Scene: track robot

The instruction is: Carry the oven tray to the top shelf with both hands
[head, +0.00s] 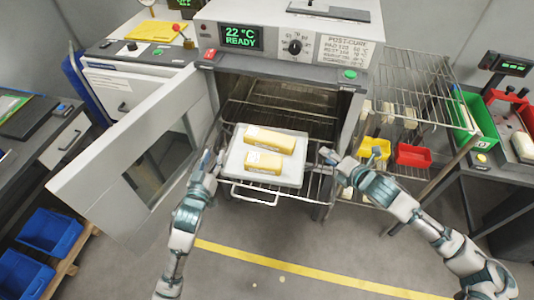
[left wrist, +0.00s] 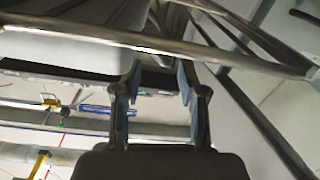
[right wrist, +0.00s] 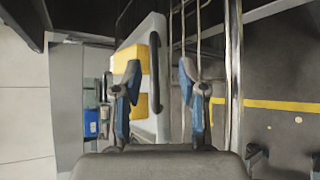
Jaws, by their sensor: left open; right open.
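The oven tray (head: 236,163) is light grey and carries two yellow blocks, (head: 270,139) and (head: 262,162). It rests on a wire rack pulled partly out of the open oven. My left gripper (head: 212,160) is open beside the tray's left edge. My right gripper (head: 330,158) is open, a little apart from the tray's right edge. The right wrist view shows the tray (right wrist: 155,75) and a dark handle beyond my open fingers (right wrist: 160,95). In the left wrist view my fingers (left wrist: 158,95) are open below metal bars.
The oven door (head: 120,175) stands open at the left. A wire shelf rack (head: 415,75) stands right of the oven, with yellow and red bins (head: 413,155) lower down. Blue bins (head: 50,231) sit at the lower left. The floor in front is clear.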

